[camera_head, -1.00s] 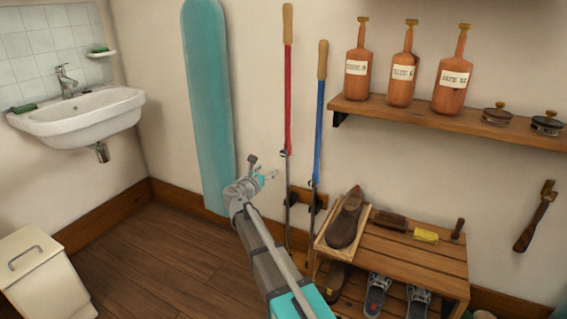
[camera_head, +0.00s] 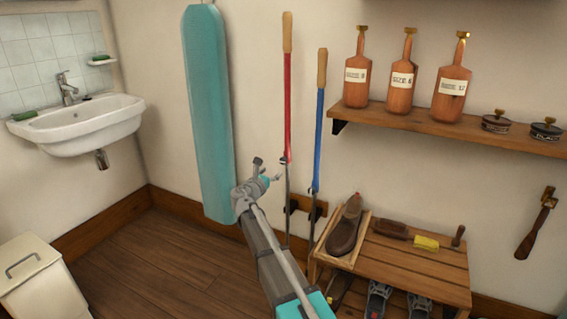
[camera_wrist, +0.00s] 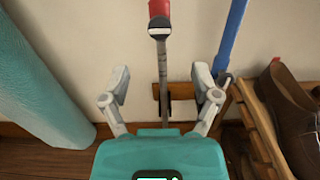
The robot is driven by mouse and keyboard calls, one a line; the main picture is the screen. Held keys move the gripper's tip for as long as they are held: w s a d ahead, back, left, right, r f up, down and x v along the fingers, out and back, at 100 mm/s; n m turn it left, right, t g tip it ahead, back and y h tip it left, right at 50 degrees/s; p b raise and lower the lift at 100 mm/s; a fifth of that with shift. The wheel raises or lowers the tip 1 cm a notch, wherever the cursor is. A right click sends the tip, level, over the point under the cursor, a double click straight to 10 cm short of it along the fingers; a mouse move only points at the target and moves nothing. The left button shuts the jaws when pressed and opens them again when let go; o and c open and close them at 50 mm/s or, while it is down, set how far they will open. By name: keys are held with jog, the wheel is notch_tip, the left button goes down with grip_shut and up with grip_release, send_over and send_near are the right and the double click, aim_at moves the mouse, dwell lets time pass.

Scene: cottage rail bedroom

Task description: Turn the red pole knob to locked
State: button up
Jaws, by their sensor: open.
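The red pole (camera_head: 287,105) leans upright against the wall, with a wooden grip on top and a thin grey lower shaft. Its small black-and-white knob (camera_wrist: 159,27) sits where the red part meets the shaft; its lock marking is too small to read. My gripper (camera_head: 268,170) is open and empty, just left of and a little below the knob in the head view. In the wrist view my gripper (camera_wrist: 162,80) has its fingers spread on either side of the grey shaft, with the knob above and beyond the fingertips. Nothing is between the fingers in contact.
A blue pole (camera_head: 319,130) stands close on the right, near my right finger in the wrist view. A teal ironing board (camera_head: 208,110) leans on the left. A wooden bench (camera_head: 420,268) with shoes stands right. A shelf (camera_head: 440,124) with bottles hangs above.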

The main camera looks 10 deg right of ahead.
aim_at(282, 162)
jog(key=x, duration=0.9)
jog(key=shift+w+d, duration=0.2)
jog(key=shift+w, duration=0.05)
grip_shut()
